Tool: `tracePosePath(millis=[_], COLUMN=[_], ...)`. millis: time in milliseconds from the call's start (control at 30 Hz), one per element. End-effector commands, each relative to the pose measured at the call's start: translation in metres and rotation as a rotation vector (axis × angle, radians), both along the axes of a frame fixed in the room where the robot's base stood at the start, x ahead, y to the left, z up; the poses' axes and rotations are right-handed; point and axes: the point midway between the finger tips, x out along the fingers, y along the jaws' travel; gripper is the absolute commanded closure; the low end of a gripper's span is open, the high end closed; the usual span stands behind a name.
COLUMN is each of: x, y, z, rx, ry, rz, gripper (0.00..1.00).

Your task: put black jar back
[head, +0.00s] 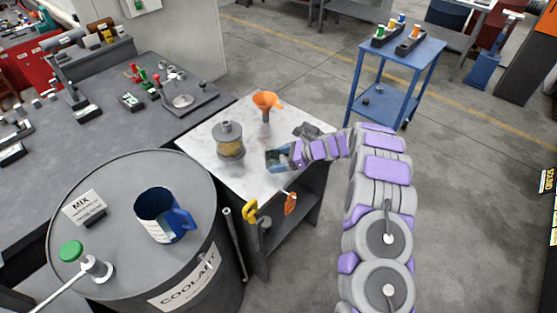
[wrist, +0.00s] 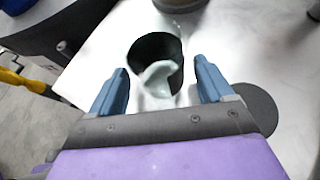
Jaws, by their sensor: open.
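The black jar (wrist: 150,47) stands on the white marble-patterned top in the wrist view, between and just beyond my fingertips. A pale grey-green curved shape (wrist: 160,75) covers part of its front; I cannot tell whether it belongs to the jar. My gripper (wrist: 160,68) is open, with one blue finger on each side and gaps to the jar. A flat dark disc (wrist: 256,108) lies to the right, partly behind my gripper. In the head view my gripper (head: 278,157) is low over the marble top, and I cannot make out the jar there.
A coolant barrel (head: 125,245) with a blue mug (head: 160,215) is at front left. A blue cart (head: 395,97) stands at back right. Yellow (head: 250,211) and orange tools hang at the near edge.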

Motion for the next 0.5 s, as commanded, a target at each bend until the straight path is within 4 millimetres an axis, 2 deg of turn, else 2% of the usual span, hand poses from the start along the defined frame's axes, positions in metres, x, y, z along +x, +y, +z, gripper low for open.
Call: tracePosePath(millis=[167, 500], x=[-0.001, -0.006], y=[-0.015, -0.074], z=[0.01, 0.044], rx=[0.001, 0.002], ry=[-0.001, -0.003], rz=[-0.003, -0.004], gripper=[0.2, 0.2])
